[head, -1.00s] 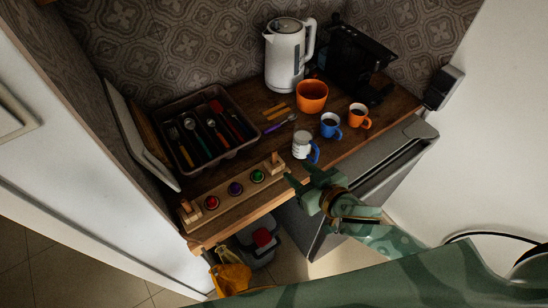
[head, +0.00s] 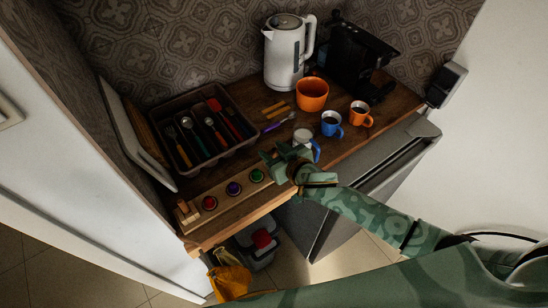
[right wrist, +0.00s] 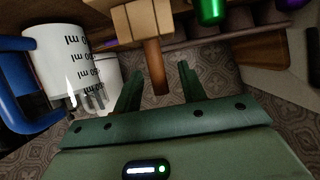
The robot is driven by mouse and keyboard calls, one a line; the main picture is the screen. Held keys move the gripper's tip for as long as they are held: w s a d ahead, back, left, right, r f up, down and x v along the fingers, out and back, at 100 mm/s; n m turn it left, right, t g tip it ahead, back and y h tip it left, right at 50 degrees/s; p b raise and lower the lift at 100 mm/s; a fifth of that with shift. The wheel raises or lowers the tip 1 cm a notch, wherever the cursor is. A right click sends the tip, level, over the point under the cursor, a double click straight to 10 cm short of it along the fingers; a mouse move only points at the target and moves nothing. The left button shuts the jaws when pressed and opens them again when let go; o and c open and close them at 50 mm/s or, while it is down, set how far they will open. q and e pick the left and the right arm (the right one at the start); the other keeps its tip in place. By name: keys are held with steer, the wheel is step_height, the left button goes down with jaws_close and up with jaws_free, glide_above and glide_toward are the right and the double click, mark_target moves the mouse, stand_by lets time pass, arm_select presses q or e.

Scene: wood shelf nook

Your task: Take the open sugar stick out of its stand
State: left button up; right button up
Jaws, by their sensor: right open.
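A brown stick (right wrist: 153,82) stands out of a light wooden block (right wrist: 143,22) in the right wrist view; I take these for the open sugar stick and its stand. The stick's free end lies between the fingers of my right gripper (right wrist: 158,92), with a gap on both sides. The right gripper is open and holds nothing. In the head view the right gripper (head: 273,158) is at the right end of the wooden rack (head: 216,213) and covers the block and stick there. My left gripper is not in view.
The white mug with blue handle (head: 304,138) is close beside the right gripper. The rack holds red (head: 209,202), purple (head: 233,188) and green (head: 256,175) pieces. Behind are a cutlery tray (head: 233,153), two flat sticks (head: 275,108), an orange bowl (head: 312,94) and a kettle (head: 287,55).

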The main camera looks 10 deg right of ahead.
steer(key=c, duration=0.7)
steer(key=shift+c, duration=0.2)
